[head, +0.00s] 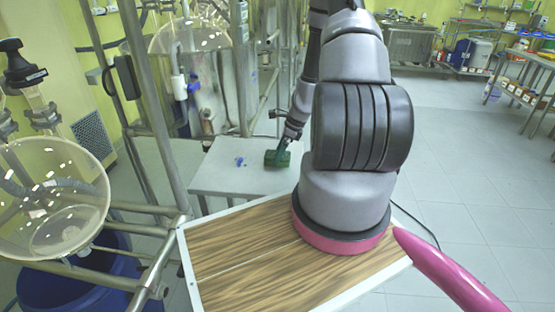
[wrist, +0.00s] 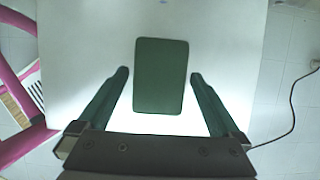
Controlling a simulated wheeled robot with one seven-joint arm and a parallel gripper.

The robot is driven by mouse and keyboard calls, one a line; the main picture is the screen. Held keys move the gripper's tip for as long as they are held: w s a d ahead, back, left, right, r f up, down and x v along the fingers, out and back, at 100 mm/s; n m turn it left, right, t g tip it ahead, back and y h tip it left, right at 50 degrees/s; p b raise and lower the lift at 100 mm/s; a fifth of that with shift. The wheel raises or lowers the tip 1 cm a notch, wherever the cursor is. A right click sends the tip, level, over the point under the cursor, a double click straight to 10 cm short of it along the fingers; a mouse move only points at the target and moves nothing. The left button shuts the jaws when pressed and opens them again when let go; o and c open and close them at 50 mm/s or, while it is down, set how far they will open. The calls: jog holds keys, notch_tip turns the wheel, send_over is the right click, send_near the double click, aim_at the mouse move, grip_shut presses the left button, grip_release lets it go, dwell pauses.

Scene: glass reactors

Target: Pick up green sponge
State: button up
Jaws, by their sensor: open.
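The green sponge (wrist: 161,76) is a dark green block with rounded corners. It lies on the white table top (wrist: 80,45) in the wrist view. My gripper (wrist: 160,74) is open, with one green finger on each side of the sponge and a visible gap on both sides. The fingertips reach about the middle of the sponge's length in that picture. Their height above the table is hard to tell. In the head view my gripper (head: 281,152) is over the sponge (head: 277,159) at the right part of the small table (head: 225,178), and partly covers it.
A small blue item (head: 240,161) lies on the table left of the sponge. Glass reactors on metal frames, including a large glass vessel (head: 190,75), stand behind and left of the table. A dark cable (wrist: 290,105) runs over the floor beside the table. Open floor (head: 460,170) lies to the right.

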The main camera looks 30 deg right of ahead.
jog(key=shift+f, duration=0.2)
dwell(0.5)
jog(key=c, duration=1.3)
notch_tip(320, 180, up, 10)
jog(key=shift+r, duration=0.25)
